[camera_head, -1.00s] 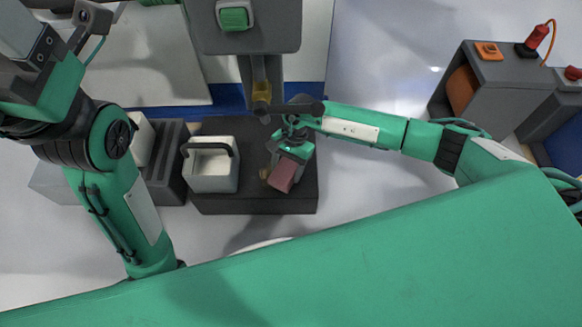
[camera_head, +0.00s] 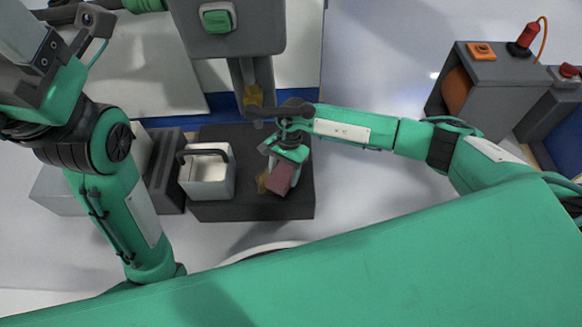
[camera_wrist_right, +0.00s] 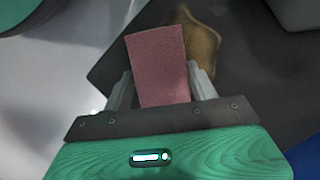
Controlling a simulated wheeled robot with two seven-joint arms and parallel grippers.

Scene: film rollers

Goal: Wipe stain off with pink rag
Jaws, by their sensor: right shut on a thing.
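The pink rag (camera_head: 281,181) is held in my right gripper (camera_head: 288,163), over the dark block-like table (camera_head: 250,209). In the right wrist view the rag (camera_wrist_right: 158,70) stands out between the two fingers of my right gripper (camera_wrist_right: 160,88), which is shut on it. A brown stain (camera_head: 262,183) lies on the dark top just left of the rag; in the wrist view the stain (camera_wrist_right: 203,42) shows beside and behind the rag, partly covered by it. I cannot tell whether the rag touches the surface. My left arm stands at the left; its gripper fingers do not show.
A white box with a dark handle (camera_head: 207,176) stands on the dark table, left of the stain. Grey blocks (camera_head: 165,178) stand farther left. A grey machine (camera_head: 244,30) with a green button overhangs at the back. Grey housings (camera_head: 490,85) stand at the right.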

